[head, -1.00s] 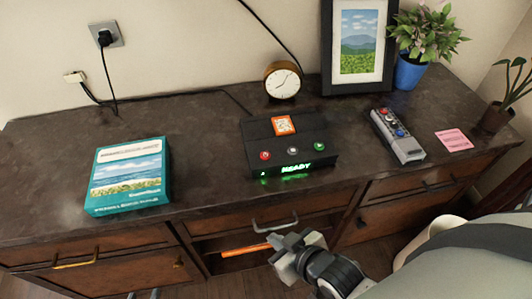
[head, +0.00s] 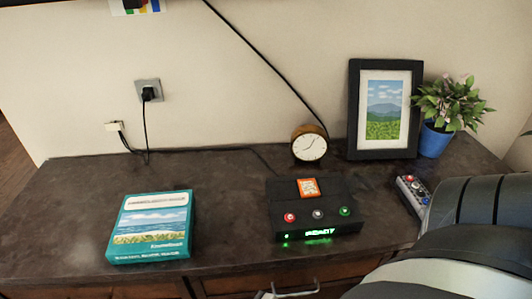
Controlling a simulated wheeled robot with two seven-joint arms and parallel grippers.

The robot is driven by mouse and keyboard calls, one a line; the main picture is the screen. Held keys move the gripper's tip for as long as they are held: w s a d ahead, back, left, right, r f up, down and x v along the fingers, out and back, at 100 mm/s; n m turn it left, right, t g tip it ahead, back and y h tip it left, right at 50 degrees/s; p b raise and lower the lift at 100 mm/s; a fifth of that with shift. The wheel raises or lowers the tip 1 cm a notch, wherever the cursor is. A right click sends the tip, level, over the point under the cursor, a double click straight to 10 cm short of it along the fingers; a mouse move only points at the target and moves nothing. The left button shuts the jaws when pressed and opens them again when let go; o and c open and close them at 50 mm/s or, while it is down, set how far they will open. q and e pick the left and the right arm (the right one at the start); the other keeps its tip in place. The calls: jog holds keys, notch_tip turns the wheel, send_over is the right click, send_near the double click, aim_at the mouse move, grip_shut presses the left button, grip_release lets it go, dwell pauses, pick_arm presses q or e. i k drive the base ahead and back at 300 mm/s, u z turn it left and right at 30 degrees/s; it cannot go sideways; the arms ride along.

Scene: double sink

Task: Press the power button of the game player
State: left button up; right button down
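The game player (head: 312,205) is a black box on the dark dresser top, right of the middle in the head view. An orange label (head: 307,187) is on its top. A red button (head: 290,217), a grey button (head: 318,214) and a green button (head: 345,211) sit in a row near its front. Marks on the buttons are too small to read. Its front display (head: 318,232) glows green with blurred text. My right arm comes in from the right, in front of the dresser, and its gripper is not in view. My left gripper is not in view.
A teal box (head: 152,226) lies left on the dresser. A clock (head: 309,146), picture frame (head: 385,108) and potted plant (head: 436,125) stand behind. A remote (head: 411,192) is partly hidden by my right arm. The dresser top (head: 228,215) between the teal box and player is clear.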

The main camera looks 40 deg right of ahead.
aim_at(289, 217)
jog(key=i, duration=0.3)
jog(key=z, duration=1.3)
